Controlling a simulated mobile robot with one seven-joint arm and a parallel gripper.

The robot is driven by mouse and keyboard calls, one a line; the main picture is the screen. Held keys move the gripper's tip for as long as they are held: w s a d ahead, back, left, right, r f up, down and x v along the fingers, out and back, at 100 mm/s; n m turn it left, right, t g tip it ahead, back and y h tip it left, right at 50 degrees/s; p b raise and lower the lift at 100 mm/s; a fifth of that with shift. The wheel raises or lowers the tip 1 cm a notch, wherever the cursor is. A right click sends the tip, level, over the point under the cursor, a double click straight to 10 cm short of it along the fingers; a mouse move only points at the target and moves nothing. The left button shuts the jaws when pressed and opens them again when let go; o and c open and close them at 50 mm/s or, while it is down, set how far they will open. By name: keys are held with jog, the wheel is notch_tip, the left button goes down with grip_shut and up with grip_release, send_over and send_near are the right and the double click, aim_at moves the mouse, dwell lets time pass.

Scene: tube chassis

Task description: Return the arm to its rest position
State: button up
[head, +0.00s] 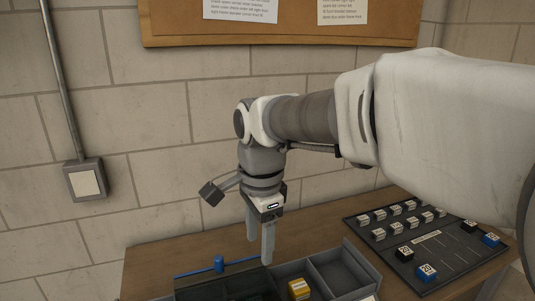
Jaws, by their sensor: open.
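My arm reaches in from the right in the head view. My gripper (258,240) points down with its two fingers apart and nothing between them. It hangs above the back edge of the dark sectioned tray (346,266) on the table. How far the fingertips are above the tray or the table is hard to tell.
The wooden table (150,262) stands against a block wall. A yellow block (299,289) sits in the tray. A dark board (425,240) at right holds several labelled blocks. A wall box (84,180) is at left.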

jog(key=s+d+f+n+t, duration=0.1)
jog(key=s+d+n+t, duration=0.3)
jog(key=s+d+n, duration=0.8)
jog(key=s+d, duration=0.1)
jog(key=d, duration=0.3)
jog(key=shift+d, duration=0.4)
jog(key=shift+c, duration=1)
